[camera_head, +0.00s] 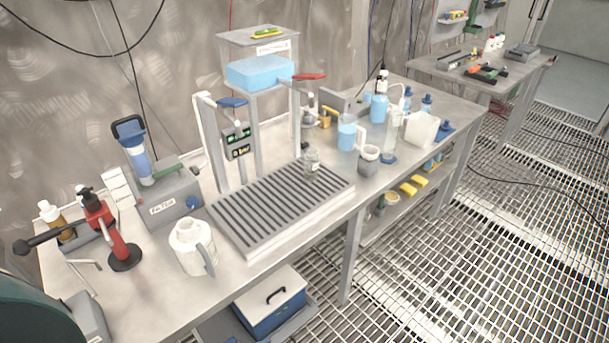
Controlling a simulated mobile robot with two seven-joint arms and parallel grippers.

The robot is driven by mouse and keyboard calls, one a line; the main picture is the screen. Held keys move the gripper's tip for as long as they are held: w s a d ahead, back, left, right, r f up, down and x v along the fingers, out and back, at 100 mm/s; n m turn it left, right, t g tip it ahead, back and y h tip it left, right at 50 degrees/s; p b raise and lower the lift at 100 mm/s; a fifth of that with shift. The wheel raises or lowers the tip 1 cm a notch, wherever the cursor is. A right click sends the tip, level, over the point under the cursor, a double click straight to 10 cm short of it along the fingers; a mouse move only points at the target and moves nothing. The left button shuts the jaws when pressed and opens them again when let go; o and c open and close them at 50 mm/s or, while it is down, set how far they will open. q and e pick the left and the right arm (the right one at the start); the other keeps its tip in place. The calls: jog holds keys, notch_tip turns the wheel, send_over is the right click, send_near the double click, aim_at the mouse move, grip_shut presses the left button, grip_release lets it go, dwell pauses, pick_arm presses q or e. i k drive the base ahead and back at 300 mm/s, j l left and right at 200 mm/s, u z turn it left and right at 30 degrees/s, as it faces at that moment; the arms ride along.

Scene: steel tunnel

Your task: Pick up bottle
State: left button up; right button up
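Several bottle-like things stand on the long steel workbench (240,275); I cannot tell which one the task means. A small clear bottle (312,162) stands upright on the slatted grey tray (335,197). A blue bottle with a dark top (379,107) stands further back. A clear bottle with a pump or nozzle (391,132) stands to its right. A brown bottle with a white cap (62,228) stands at the far left, partly behind a red device. Neither of my grippers is in view.
A red hand press (103,230), a white jug (193,247) and a grey machine (170,198) crowd the left. A jug of blue liquid (347,133) and a white canister (422,129) stand right. A blue box (270,305) sits below. The grated floor (480,260) is open.

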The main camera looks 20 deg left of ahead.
aim_at(311, 165)
jog(key=k+u, duration=0.15)
jog(key=u, duration=1.1)
jog(key=i+l+u, duration=0.15)
jog(key=l, duration=0.3)
jog(key=i+l+u, duration=0.1)
jog(key=l, duration=0.3)
jog(key=i+l, duration=0.1)
jog(key=l, duration=0.4)
jog(key=i+l, duration=0.15)
jog(key=l, duration=0.3)
jog(key=i+l, duration=0.1)
jog(key=l, duration=0.4)
jog(key=i+l, duration=0.1)
jog(key=l, duration=0.35)
jog(key=i+l, duration=0.15)
jog(key=l, duration=0.35)
jog(key=i+l, duration=0.1)
jog(key=l, duration=0.35)
